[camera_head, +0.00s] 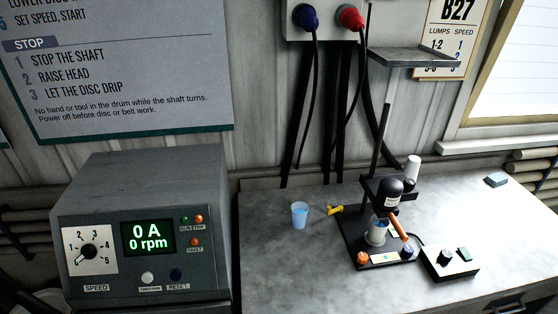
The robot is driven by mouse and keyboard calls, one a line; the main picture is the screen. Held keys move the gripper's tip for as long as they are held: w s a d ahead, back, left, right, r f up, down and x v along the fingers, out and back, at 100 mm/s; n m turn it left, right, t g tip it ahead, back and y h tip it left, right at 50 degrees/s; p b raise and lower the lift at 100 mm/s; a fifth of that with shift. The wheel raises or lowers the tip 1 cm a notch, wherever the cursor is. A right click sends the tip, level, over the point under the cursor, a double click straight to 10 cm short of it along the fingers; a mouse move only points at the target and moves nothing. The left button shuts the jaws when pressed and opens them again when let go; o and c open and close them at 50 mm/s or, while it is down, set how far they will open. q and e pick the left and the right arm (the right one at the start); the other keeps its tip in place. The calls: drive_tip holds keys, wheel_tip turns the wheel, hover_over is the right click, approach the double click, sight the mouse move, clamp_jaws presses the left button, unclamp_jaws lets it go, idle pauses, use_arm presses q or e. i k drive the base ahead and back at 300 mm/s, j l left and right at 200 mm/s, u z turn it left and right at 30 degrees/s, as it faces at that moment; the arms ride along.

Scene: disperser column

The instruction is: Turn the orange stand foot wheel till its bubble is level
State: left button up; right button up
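A small stirrer stand (372,238) with a dark base stands on the grey bench (285,265). The orange foot wheel (362,258) is at the front left corner of its base. A blue foot wheel (407,252) is at the front right corner. A small pale plate (384,257) lies between the wheels; it is too small to read a bubble on it. An orange-brown handle (398,227) slants down in front. Neither of my grippers is in view.
A blue cup (299,215) and a yellow item (335,209) are left of the stand. A control box (448,262) with a black knob is close on its right. A grey cabinet (145,235) reading 0 A, 0 rpm is at left. The front left bench is clear.

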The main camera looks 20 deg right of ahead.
sight(362, 258)
drive_tip(key=z, duration=1.45)
drive_tip(key=l, duration=1.35)
drive_tip(key=i+z, duration=0.05)
